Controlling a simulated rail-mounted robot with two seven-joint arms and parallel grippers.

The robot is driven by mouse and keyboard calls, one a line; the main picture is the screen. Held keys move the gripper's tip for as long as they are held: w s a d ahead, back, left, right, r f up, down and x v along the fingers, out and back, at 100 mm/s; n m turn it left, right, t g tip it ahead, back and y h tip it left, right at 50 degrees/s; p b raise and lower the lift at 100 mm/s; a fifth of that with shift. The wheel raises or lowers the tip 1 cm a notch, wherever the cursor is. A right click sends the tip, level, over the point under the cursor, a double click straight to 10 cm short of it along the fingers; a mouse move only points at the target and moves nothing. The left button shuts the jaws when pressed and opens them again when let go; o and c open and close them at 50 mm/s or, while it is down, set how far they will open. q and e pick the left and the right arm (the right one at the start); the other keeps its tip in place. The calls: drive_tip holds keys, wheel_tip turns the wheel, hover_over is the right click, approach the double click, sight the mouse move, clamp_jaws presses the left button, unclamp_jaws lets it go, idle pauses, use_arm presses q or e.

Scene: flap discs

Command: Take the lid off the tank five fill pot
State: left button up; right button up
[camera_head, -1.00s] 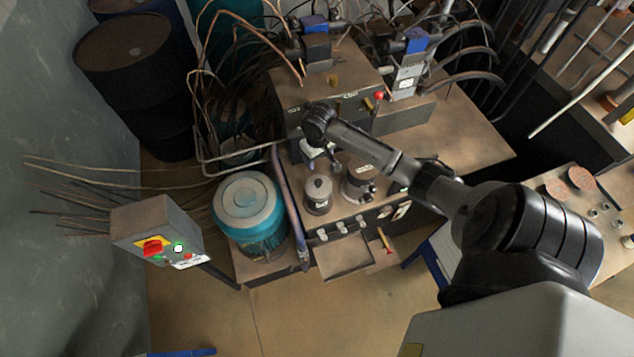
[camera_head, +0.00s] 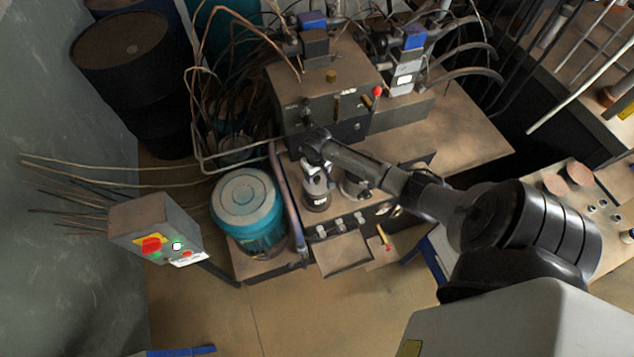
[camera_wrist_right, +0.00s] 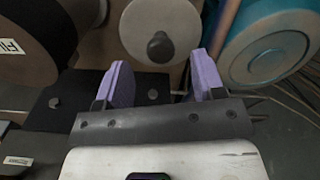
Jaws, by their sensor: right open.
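A small pot (camera_head: 318,201) with a pale label stands on the machine's front ledge, partly hidden under my right gripper. Its round grey lid (camera_wrist_right: 140,22) with a dark knob (camera_wrist_right: 161,46) shows in the right wrist view, on the pot. My right gripper (camera_head: 316,174) is over this pot. In the right wrist view its two purple fingers (camera_wrist_right: 158,82) are open, apart on either side of the knob's line, with nothing between them. A second, darker pot (camera_head: 354,188) stands just to the right, partly covered by my arm. I cannot read which pot is tank five. My left gripper is out of view.
A teal-sided drum (camera_head: 246,213) stands left of the pots, with a pipe (camera_head: 285,195) between. The machine block (camera_head: 322,100) rises behind. A control box (camera_head: 156,228) with a red knob is at the left. An open tray (camera_head: 345,255) sticks out in front.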

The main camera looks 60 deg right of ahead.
sight(317, 178)
drive_tip(key=shift+f, duration=1.7)
drive_tip(key=c, duration=1)
